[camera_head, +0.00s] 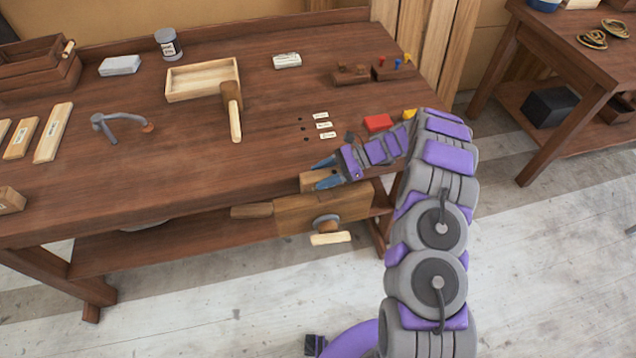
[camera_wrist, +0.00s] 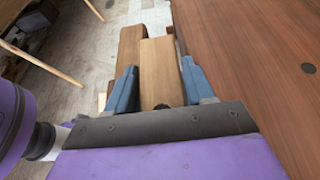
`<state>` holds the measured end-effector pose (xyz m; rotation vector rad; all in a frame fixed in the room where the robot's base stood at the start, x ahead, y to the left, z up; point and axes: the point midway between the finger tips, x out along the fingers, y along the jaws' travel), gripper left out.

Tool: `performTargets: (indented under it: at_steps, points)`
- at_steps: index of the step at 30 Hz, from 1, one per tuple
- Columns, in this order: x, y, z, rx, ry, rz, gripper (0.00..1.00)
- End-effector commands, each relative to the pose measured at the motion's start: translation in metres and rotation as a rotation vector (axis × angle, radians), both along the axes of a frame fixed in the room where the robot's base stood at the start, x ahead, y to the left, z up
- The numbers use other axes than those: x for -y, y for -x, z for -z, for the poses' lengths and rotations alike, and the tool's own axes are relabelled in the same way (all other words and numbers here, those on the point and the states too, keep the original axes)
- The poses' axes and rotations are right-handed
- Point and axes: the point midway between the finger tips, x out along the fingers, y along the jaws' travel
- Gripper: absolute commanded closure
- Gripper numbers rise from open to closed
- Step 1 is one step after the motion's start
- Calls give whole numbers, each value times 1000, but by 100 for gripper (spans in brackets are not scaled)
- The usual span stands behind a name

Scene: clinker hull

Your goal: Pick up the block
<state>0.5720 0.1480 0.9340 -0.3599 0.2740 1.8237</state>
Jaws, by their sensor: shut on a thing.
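My gripper (camera_head: 318,175) is at the front edge of the workbench, above the vise. Its two blue fingers are shut on a pale wooden block (camera_head: 307,183). In the wrist view the block (camera_wrist: 160,68) lies lengthwise between the fingertips (camera_wrist: 158,88), with a finger along each side. A dark round spot shows at its near end. The fingers and arm hide part of the block in the head view. I cannot tell whether it is clear of the vise below.
The wooden vise (camera_head: 335,208) with its handle is on the bench front under my gripper. A red block (camera_head: 378,122) lies beside my arm. A mallet (camera_head: 232,108), a wooden tray (camera_head: 203,95) and a grey clamp-like tool (camera_head: 122,120) lie farther left. The bench between mallet and gripper is mostly clear.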

Motion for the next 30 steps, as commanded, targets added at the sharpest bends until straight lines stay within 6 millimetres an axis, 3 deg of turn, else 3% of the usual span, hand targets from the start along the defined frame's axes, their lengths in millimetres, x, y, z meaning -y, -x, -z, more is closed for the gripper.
performTargets:
  at_steps: [7,17,30]
  points:
    - [-7,1,1,0,7,-1,91]
    - [-6,0,-4,1,6,-1,91]
    - [-7,0,-57,1,5,-1,91]
